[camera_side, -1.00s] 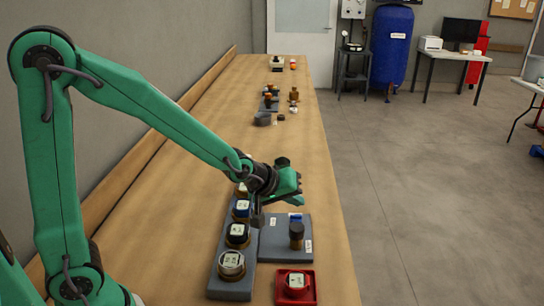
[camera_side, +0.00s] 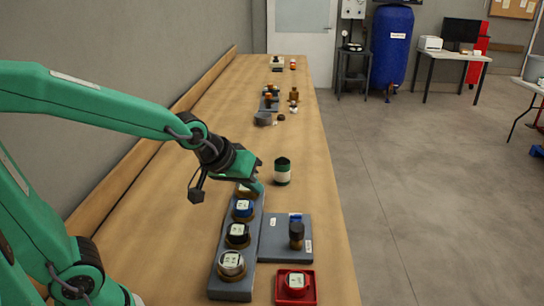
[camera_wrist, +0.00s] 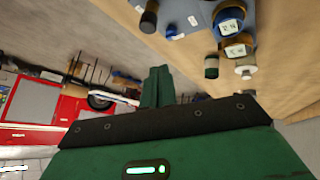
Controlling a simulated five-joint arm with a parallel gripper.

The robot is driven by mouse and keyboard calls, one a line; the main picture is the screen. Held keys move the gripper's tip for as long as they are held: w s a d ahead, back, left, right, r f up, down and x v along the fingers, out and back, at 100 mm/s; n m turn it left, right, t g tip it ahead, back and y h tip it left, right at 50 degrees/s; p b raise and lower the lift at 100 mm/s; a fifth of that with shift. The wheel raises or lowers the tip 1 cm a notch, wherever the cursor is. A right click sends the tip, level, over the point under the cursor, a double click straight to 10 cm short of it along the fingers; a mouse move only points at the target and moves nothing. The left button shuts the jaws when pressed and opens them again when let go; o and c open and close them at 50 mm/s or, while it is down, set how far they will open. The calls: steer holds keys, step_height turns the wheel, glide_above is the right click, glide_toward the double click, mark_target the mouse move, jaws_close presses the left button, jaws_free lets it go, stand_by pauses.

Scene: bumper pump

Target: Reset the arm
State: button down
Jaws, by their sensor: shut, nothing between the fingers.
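My green arm stretches over the bench from the left in the side view. My gripper (camera_side: 255,178) is shut and empty, above the far end of the grey rack (camera_side: 224,282). In the wrist view the shut green fingers (camera_wrist: 158,85) show in the middle, with nothing between them. The rack holds several round jars with labelled tops, among them a silver one (camera_side: 231,262), a black one (camera_side: 237,233) and a blue one (camera_side: 242,209). The farthest jar is partly hidden behind my gripper.
A grey pad (camera_side: 275,247) beside the rack bears a dark brown bottle (camera_side: 296,235). A red tray (camera_side: 310,297) holds a labelled jar (camera_side: 296,282). A green and white container (camera_side: 282,171) stands right of my gripper. More items stand farther along the wooden bench (camera_side: 310,145).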

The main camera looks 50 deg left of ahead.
steer(key=s+a+r+m+g, duration=0.1)
steer(key=s+m, duration=0.1)
steer(key=s, duration=0.5)
steer(key=s+a+r+m+g, duration=0.1)
steer(key=s+a+r+m, duration=0.1)
steer(key=s, duration=0.5)
steer(key=shift+y, duration=0.3)
steer(key=shift+w+r, duration=0.1)
stand_by(1.3)
